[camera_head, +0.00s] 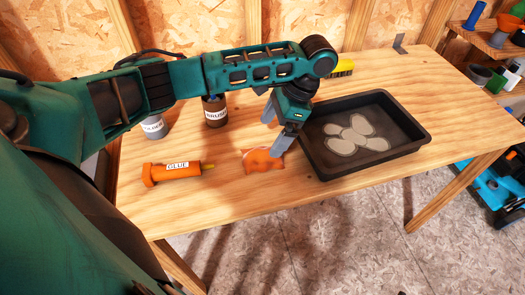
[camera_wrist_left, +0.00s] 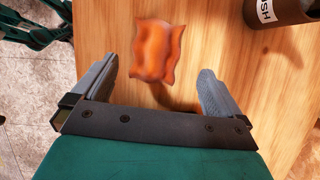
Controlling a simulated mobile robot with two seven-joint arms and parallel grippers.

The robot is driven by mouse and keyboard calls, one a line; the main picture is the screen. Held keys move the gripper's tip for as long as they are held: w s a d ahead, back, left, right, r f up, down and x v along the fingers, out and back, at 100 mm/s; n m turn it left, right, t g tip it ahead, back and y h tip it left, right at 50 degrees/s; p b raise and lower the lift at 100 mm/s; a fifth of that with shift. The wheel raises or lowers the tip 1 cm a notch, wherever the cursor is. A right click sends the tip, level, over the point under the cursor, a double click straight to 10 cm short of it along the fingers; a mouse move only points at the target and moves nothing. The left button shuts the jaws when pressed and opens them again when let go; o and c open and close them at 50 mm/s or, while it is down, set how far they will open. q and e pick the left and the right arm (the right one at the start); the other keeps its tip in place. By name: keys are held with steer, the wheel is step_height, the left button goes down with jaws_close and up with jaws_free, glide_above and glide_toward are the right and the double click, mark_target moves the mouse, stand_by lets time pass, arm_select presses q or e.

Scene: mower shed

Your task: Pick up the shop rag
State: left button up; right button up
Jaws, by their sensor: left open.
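The shop rag (camera_head: 262,161) is a small crumpled orange cloth lying on the wooden workbench (camera_head: 225,190), between the glue bottle and the black tray. In the left wrist view the rag (camera_wrist_left: 158,50) lies beyond the fingertips, roughly centred between them. My left gripper (camera_head: 276,127) is open and empty above the bench at the rag's right side, with one finger overlapping the rag's edge in the head view. Both fingers show apart in the left wrist view (camera_wrist_left: 157,82). My right gripper is not in view.
An orange glue bottle (camera_head: 172,172) lies left of the rag. A black tray (camera_head: 415,140) with several pale shapes stands to the right. A dark labelled container (camera_head: 215,112) and a grey one (camera_head: 154,127) stand behind. The bench front is clear.

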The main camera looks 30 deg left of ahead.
arm_select(q)
steer(key=x, duration=0.6)
steer(key=shift+s+f, duration=0.3)
steer(key=shift+f, duration=0.05)
steer(key=c, duration=0.9)
steer(key=shift+c, duration=0.2)
steer(key=shift+r, duration=0.1)
step_height(320, 180, up, 13)
steer(key=p, duration=0.3)
step_height(320, 180, up, 7)
glide_above(262, 150)
steer(key=shift+b, duration=0.4)
